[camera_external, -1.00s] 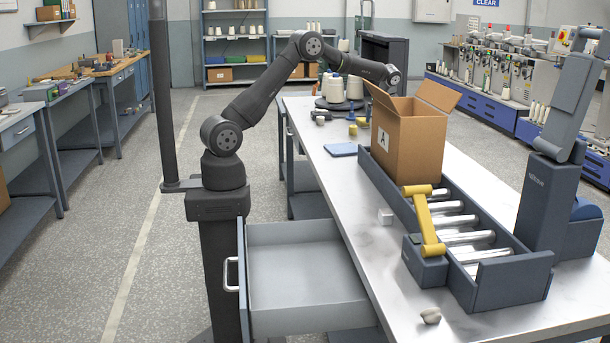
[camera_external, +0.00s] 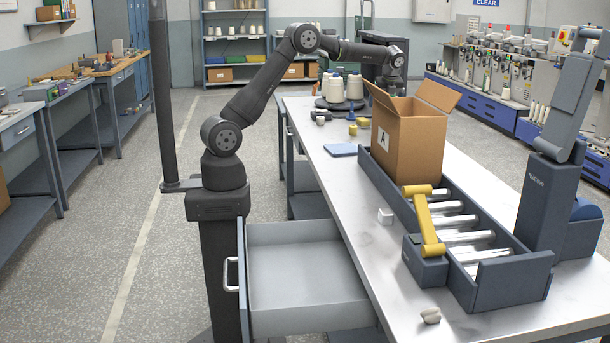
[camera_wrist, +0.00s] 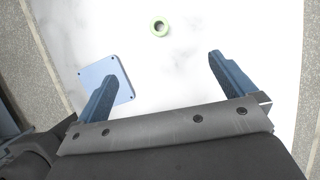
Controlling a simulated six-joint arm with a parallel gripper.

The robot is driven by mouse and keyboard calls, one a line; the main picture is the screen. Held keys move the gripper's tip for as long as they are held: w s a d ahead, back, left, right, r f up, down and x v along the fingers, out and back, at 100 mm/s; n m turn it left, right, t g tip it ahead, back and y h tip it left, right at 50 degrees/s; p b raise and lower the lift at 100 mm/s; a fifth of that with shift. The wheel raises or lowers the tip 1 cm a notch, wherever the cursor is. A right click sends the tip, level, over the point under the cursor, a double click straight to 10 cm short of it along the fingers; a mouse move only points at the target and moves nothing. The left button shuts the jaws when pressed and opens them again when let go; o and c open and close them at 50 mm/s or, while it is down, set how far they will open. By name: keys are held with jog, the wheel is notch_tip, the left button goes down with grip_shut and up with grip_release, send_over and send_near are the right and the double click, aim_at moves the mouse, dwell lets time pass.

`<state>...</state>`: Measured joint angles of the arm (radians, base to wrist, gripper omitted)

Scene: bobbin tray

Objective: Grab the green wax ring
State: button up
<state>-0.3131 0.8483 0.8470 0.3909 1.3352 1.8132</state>
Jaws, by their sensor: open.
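The green wax ring (camera_wrist: 159,27) lies flat on the white table in the wrist view, near the top middle. It is pale green with a hole in its centre. In the external view I cannot make the ring out. My gripper (camera_wrist: 159,68) is open, its two blue fingers wide apart with nothing between them. The ring lies beyond the fingertips, roughly midway between them across the picture. In the external view my gripper is hidden behind the cardboard box, at the end of the arm over the far part of the table.
A blue square plate (camera_wrist: 106,80) lies by the left finger; it also shows in the external view (camera_external: 341,150). The open cardboard box (camera_external: 408,140) stands on the roller conveyor (camera_external: 475,235). Cream thread cones (camera_external: 355,87) stand at the far end. The drawer (camera_external: 305,270) is open.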

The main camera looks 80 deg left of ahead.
jog(key=shift+c, duration=0.4)
jog(key=c, duration=0.8)
jog(key=a+f+m, duration=0.1)
jog(key=a+f, duration=0.1)
jog(key=f, duration=0.2)
jog(key=a+f+m+h, duration=0.1)
jog(key=a+f+m, duration=0.1)
jog(key=f, duration=0.1)
jog(key=a+f+m+t, duration=0.1)
jog(key=a+f, duration=0.1)
jog(key=f, duration=0.2)
jog(key=shift+s+a+f, duration=0.1)
jog(key=shift+a+f, duration=0.05)
jog(key=shift+f, duration=0.15)
jog(key=shift+s+x, duration=0.1)
jog(key=shift+x, duration=1.2)
jog(key=shift+s+x, duration=0.15)
jog(key=shift+x, duration=1.2)
